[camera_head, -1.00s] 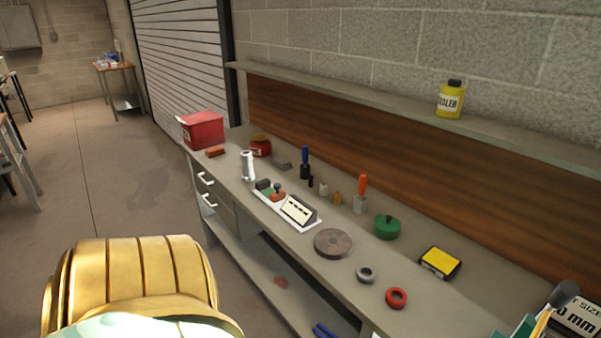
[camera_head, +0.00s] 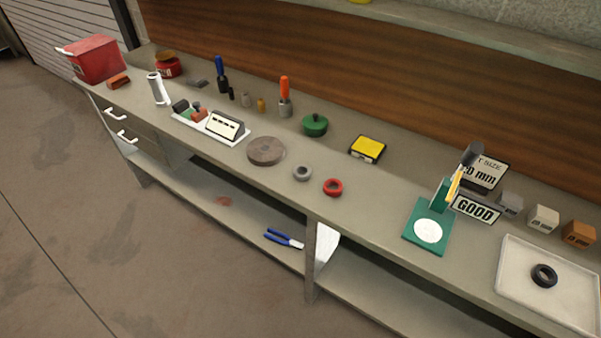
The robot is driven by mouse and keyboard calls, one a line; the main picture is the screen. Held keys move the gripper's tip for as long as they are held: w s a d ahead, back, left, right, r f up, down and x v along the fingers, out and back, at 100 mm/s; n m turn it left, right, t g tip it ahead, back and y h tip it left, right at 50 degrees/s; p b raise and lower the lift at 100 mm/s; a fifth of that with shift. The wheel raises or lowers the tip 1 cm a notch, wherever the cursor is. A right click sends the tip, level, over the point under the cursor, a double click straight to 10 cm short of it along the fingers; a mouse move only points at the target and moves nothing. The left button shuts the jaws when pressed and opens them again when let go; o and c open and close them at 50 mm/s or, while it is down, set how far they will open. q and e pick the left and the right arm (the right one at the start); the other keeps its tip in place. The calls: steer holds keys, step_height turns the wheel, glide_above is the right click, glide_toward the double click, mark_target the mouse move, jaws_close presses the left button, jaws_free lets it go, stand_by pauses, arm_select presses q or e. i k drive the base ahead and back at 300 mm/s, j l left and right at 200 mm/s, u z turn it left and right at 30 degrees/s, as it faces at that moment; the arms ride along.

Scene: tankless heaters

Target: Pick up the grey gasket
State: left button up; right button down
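The grey gasket (camera_head: 302,173) is a small ring lying flat on the workbench top (camera_head: 375,205), near its front edge. It sits between a round brown-grey disc on its left and a red ring (camera_head: 333,187) on its right. Nothing touches it and nothing covers it. Neither of my grippers shows in the head view.
A green gauge stand (camera_head: 430,228) and a white tray (camera_head: 520,300) with a black ring (camera_head: 544,275) are at the right. The disc (camera_head: 267,151), a yellow box (camera_head: 367,149) and a green lidded pot (camera_head: 315,125) stand nearby. Pliers (camera_head: 284,239) lie on the lower shelf.

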mark_target(302, 167)
steer(key=i+j, duration=0.15)
steer(key=j, duration=0.2)
steer(key=i+j+z, duration=0.1)
steer(key=j, duration=0.25)
steer(key=i+j, duration=0.25)
steer(key=j, duration=0.15)
steer(key=i+j, duration=0.15)
steer(key=j, duration=0.2)
steer(key=z, duration=0.05)
